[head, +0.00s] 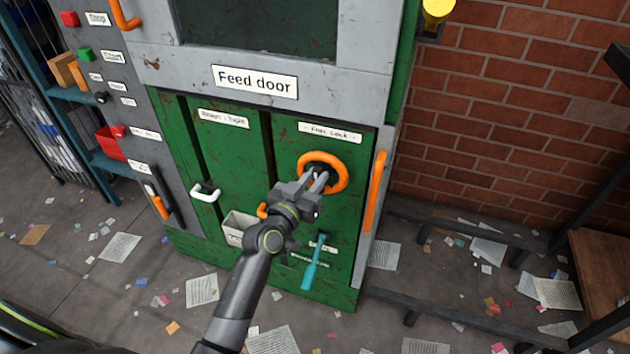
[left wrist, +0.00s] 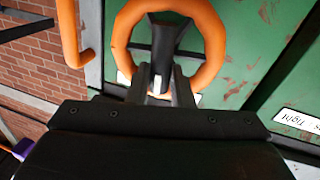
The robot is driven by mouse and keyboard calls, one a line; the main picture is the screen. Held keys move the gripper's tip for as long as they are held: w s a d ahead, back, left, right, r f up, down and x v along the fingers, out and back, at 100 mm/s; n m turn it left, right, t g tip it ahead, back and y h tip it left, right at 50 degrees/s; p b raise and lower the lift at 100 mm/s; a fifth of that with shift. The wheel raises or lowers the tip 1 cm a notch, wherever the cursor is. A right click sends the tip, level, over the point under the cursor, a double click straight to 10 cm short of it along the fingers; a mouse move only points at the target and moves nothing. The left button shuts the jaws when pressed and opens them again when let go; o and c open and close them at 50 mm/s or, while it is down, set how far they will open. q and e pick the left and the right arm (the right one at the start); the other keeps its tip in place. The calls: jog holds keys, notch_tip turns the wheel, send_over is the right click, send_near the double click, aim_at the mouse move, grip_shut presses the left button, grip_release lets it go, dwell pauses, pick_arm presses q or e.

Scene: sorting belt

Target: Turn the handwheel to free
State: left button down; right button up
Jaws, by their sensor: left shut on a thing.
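The handwheel (head: 343,170) is an orange ring with a dark hub, mounted on the green door panel below a small label (head: 330,133) that seems to read "Free Lock". The fingers hide part of the rim. My right gripper is not in view.
An orange bar handle (head: 375,190) stands right of the wheel. A teal lever (head: 313,264) hangs below it. A white handle (head: 205,192) and a grey box (head: 236,226) are to the left. A dark metal frame (head: 470,232) stands at the right. Paper scraps litter the floor.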

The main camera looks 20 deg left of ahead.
pick_arm(q)
jog(key=n+y+b, duration=0.1)
jog(key=n, duration=0.4)
jog(key=f+n+t+b, duration=0.1)
jog(key=n, duration=0.5)
jog(key=a+n+t+y+b, duration=0.1)
jog(key=n, duration=0.4)
jog(key=shift+f+n+y, duration=0.3)
jog(key=shift+f, duration=0.1)
jog(key=shift+f+n+y, duration=0.15)
jog(key=shift+n+y, duration=0.15)
jog(key=shift+n, duration=0.7)
jog(key=c, duration=1.3)
grip_release()
